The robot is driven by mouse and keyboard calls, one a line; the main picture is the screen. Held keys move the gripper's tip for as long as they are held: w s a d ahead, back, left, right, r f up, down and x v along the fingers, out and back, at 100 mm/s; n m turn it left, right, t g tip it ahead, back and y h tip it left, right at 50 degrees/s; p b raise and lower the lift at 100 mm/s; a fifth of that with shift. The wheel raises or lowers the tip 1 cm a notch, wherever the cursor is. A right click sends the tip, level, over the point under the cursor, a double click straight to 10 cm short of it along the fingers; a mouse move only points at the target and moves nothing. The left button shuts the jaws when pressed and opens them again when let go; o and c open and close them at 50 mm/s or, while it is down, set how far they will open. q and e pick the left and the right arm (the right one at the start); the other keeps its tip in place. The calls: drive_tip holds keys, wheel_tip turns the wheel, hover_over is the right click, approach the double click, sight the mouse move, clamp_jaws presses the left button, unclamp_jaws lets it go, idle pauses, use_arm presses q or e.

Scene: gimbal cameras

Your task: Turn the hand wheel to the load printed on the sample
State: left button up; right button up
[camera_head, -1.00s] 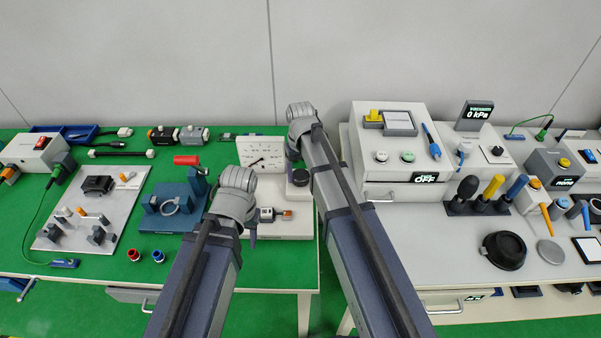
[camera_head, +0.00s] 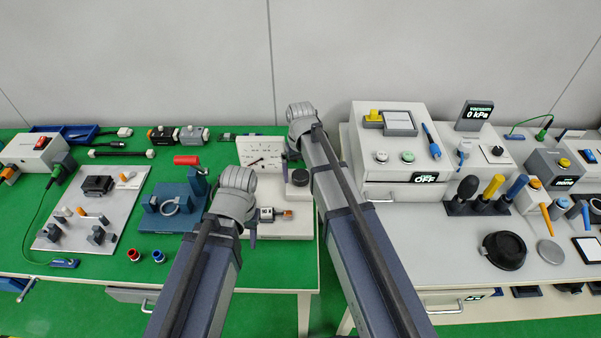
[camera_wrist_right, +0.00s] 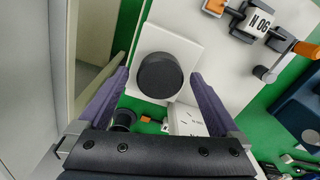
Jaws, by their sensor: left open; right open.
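The hand wheel, a black round knob (camera_wrist_right: 160,72), sits on a white block in the right wrist view. It also shows in the head view (camera_head: 300,177). My right gripper (camera_wrist_right: 161,84) is open above it, one finger to each side in the picture, with no visible contact. The sample (camera_wrist_right: 257,20) is a white piece in a clamp with orange ends; its print appears upside down and reads 90 N. It is small in the head view (camera_head: 267,214). A white dial (camera_head: 262,153) with a dark needle stands behind. My left gripper (camera_head: 252,230) is beside the tester's front left; its tips are mostly hidden.
A blue fixture (camera_head: 175,208) stands left of the tester. A red cylinder (camera_head: 186,160) lies behind it. A white cabinet (camera_head: 385,180) stands on the bench to the right, across a narrow gap.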

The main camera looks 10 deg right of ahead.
sight(300, 174)
use_arm(q)
drive_tip(key=shift+r, duration=0.1)
use_arm(e)
drive_tip(key=shift+r, duration=0.1)
wheel_tip(300, 174, up, 8)
drive_tip(key=p, duration=0.8)
use_arm(q)
wheel_tip(300, 174, up, 8)
drive_tip(key=shift+f, duration=0.2)
use_arm(e)
drive_tip(key=shift+f, duration=0.2)
use_arm(q)
drive_tip(key=shift+d, duration=0.1)
